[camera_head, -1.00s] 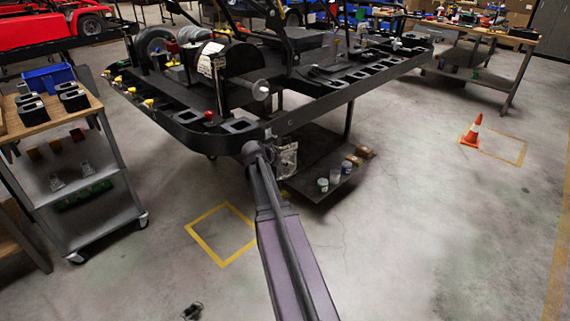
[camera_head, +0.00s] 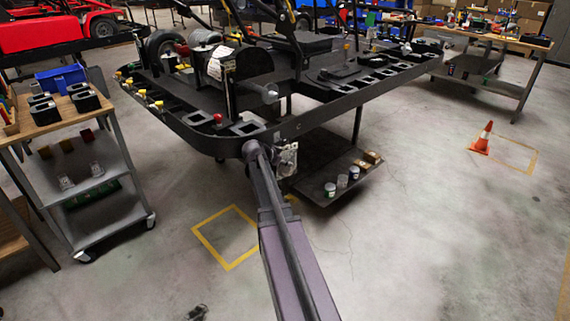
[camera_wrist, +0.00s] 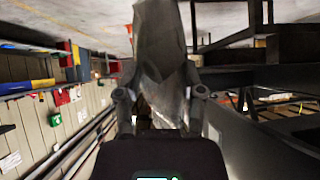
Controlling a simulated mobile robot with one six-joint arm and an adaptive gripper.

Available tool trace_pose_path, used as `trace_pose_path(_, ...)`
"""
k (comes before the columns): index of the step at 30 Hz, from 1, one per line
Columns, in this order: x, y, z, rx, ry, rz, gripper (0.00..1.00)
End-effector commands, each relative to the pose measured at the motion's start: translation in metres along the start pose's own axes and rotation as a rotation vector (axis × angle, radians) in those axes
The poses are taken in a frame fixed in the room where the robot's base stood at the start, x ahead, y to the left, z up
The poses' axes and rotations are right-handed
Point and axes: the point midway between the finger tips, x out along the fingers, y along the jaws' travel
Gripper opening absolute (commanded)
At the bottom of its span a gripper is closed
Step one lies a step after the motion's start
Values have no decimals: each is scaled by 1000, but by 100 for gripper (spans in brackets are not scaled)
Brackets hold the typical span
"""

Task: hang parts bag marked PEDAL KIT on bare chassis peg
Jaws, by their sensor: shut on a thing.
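A pale grey, see-through parts bag (camera_wrist: 160,45) is between the fingers of my gripper (camera_wrist: 160,97) in the wrist view. My gripper is shut on it. In the head view the bag (camera_head: 287,160) hangs beside the end of my arm, just below the front rail of the black kart chassis (camera_head: 300,123). Its marking cannot be read. A grey peg with a round end (camera_head: 270,95) sticks out of the chassis above and left of the bag, with nothing seen hanging on it. My wrist hides most of my gripper in the head view.
A low shelf (camera_head: 325,196) with several small jars and boxes is under the chassis. A trolley (camera_head: 110,222) with a blue bin (camera_head: 60,78) stands at left. An orange cone (camera_head: 482,140) stands at right. Red and yellow knobs line the chassis's left side. Open floor lies in front.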

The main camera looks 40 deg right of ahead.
Motion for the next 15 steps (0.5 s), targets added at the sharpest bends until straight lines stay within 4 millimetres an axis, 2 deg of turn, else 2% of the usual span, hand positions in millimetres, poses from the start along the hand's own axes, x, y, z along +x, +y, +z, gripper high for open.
trace_pose_path(15,5,-22,3,0,0,0,0)
